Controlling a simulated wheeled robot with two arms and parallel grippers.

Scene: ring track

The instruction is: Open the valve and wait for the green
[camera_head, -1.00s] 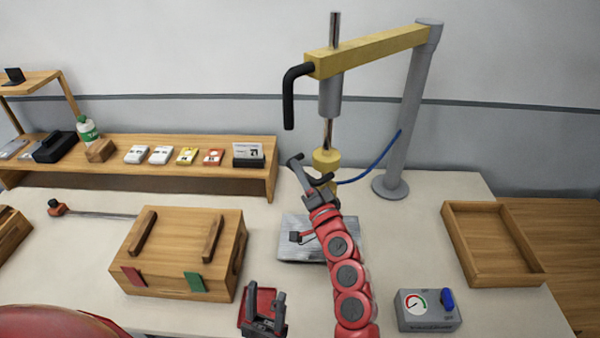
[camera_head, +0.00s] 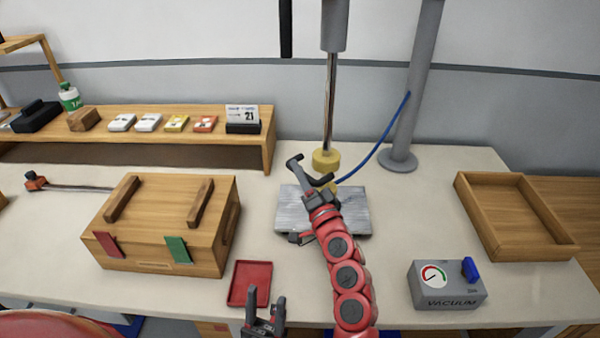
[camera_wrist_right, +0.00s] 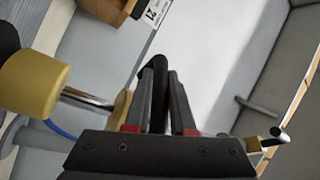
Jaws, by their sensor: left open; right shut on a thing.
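The grey vacuum box (camera_head: 447,290) stands on the right of the bench. It bears a red-and-green gauge (camera_head: 433,275) and a blue valve lever (camera_head: 470,268) standing upright; the needle is too small to read surely. My right gripper (camera_head: 308,170) is over the metal plate (camera_head: 340,200), shut on a black handle (camera_wrist_right: 159,95) by the yellow-tipped rod (camera_head: 327,160). My left gripper (camera_head: 264,314) is open and empty at the bottom, left of the vacuum box and just in front of the red tray (camera_head: 250,283).
A wooden box (camera_head: 165,220) with two handles is at left. A wooden shelf (camera_head: 130,140) with small packs stands behind it. An empty wooden tray (camera_head: 510,215) is at right. A grey post (camera_head: 412,110) with a blue hose (camera_head: 380,140) stands at the back.

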